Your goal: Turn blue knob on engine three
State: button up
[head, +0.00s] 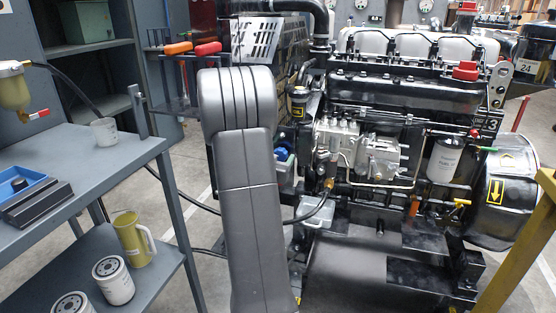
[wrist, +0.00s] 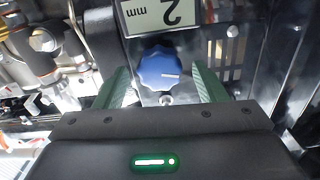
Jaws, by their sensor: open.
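The blue knob (wrist: 163,72) is round with a ribbed rim and a pale pointer line. It sits in the upper middle of the wrist view, and a small blue part that looks like it (head: 282,153) shows left of the engine in the head view. My gripper (wrist: 159,84) is open, with one green finger to each side of the knob. My arm hides the gripper in the head view.
A pale label (wrist: 165,15) reading "2 mm", upside down, sits just above the knob. Hoses and metal fittings (wrist: 45,45) crowd the left of the wrist view. A grey bench (head: 100,160) stands left, and a yellow post (head: 520,250) stands at right.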

jog(key=c, duration=1)
jog(key=shift+r+n+p, duration=0.1)
jog(key=shift+n+p, duration=0.2)
jog(key=shift+p, duration=0.05)
jog(key=shift+r+n+p, duration=0.1)
jog(key=shift+n+p, duration=0.8)
jog(key=n+p, duration=0.3)
jog(key=shift+n, duration=0.3)
jog(key=n+p, duration=0.1)
jog(key=n, duration=0.2)
jog(key=n+p, duration=0.2)
jog(key=shift+a+f+n, duration=0.1)
jog(key=shift+f+n, duration=0.1)
jog(key=shift+n, duration=0.2)
jog(key=shift+p, duration=0.3)
